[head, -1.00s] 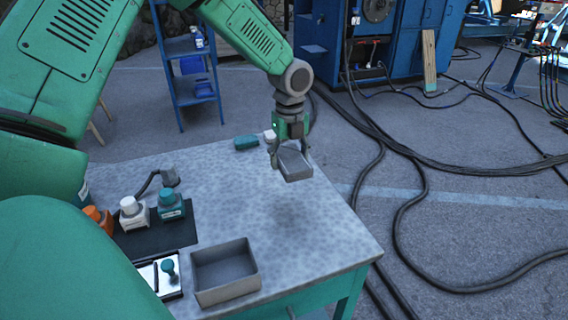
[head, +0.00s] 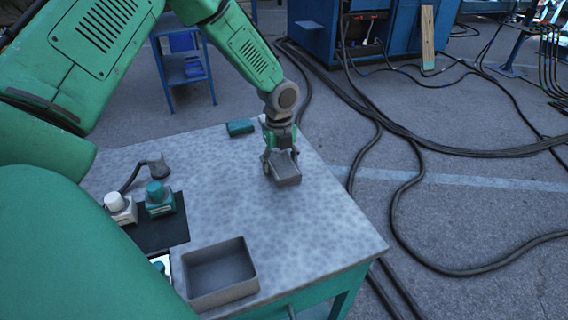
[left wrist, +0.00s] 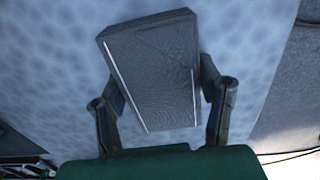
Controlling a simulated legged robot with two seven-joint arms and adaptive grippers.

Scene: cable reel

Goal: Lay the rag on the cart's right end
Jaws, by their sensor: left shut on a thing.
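The rag (head: 286,167) looks like a flat, folded dark grey block. In the left wrist view the rag (left wrist: 155,75) shows two thin pale lines along it. My left gripper (head: 281,157) is shut on it, with one finger at each side in the left wrist view (left wrist: 163,110). The rag is low over the far part of the cart's speckled grey top (head: 310,225); I cannot tell whether it touches. My right gripper is not in view.
A teal block (head: 240,127) lies behind the gripper at the far edge. An empty grey bin (head: 219,274) stands at the near edge. The cart top around the rag is clear.

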